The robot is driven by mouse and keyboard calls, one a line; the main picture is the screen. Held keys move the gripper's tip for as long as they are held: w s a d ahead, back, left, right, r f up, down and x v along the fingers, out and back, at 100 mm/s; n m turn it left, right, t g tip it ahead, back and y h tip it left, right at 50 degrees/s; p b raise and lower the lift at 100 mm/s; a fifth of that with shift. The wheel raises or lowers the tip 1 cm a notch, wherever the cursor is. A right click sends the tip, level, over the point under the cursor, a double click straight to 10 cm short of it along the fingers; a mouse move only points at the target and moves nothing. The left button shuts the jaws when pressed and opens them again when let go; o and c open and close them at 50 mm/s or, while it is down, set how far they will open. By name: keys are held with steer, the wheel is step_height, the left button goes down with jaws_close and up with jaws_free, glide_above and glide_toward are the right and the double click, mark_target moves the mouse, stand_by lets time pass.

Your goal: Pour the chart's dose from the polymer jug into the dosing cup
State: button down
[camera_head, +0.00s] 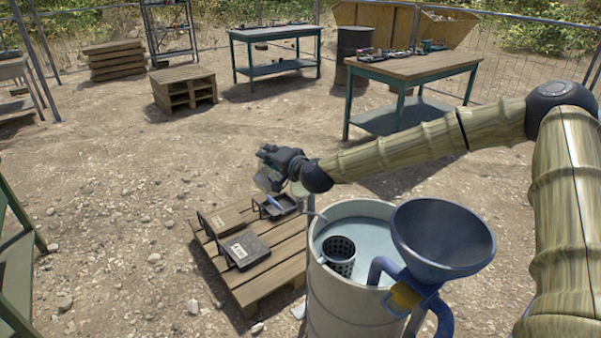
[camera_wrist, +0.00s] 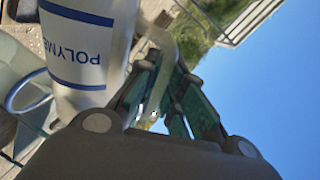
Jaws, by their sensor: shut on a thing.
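My gripper (camera_head: 272,160) is shut on the polymer jug, above the pallet and left of the tank. In the wrist view the jug (camera_wrist: 88,45) is white with blue bands, and its lettering "POLYME" reads upside down there. The green fingers (camera_wrist: 172,108) reach to the jug's pale handle (camera_wrist: 158,38). In the head view the jug (camera_head: 268,180) is a small grey shape under the fingers, mostly hidden, and its tilt is unclear. I cannot pick out the dosing cup or the chart for certain. A blue ring (camera_wrist: 22,92) shows beside the jug in the wrist view.
A pale round tank (camera_head: 330,300) stands in front, with a perforated basket (camera_head: 339,257) inside and a blue funnel (camera_head: 442,238) at its right rim. Dark trays, one being a labelled tray (camera_head: 246,250), lie on a wooden pallet (camera_head: 285,262). Open gravel lies left of the pallet.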

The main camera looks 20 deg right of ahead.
mark_target(263, 173)
steer(key=shift+w+d+r, duration=0.1)
steer(key=shift+d+r, duration=0.05)
steer(key=shift+r, duration=0.05)
stand_by(0.7)
steer(key=f+n, duration=0.1)
steer(key=a+f+b, duration=0.1)
steer(key=s+a+f+n+b, duration=0.1)
steer(key=shift+f+n+t+h, duration=0.2)
steer(key=shift+n+t+h, duration=0.1)
steer(key=shift+t+h, duration=0.1)
steer(key=shift+f, duration=0.25)
steer(key=shift+s+a+f+n+b, duration=0.15)
steer(key=shift+a+f+n+b, duration=0.2)
steer(key=shift+f+n+b, duration=0.3)
steer(key=shift+f, duration=0.15)
stand_by(0.8)
steer(key=shift+s+a+f+n+b, duration=0.1)
steer(key=shift+a+f+n+b, duration=0.15)
steer(key=shift+f+n+b, duration=0.25)
steer(key=shift+s+a+f+n+b, duration=0.1)
steer(key=shift+a+f+n+b, duration=0.2)
steer(key=shift+f, duration=0.25)
steer(key=s+a+f+n+t+b, duration=0.2)
steer(key=a+f+n+b, duration=0.2)
steer(key=n, duration=0.3)
steer(key=shift+a+f+h+b, duration=0.15)
steer(key=shift+f+h+b, duration=0.15)
steer(key=shift+f+b, duration=0.45)
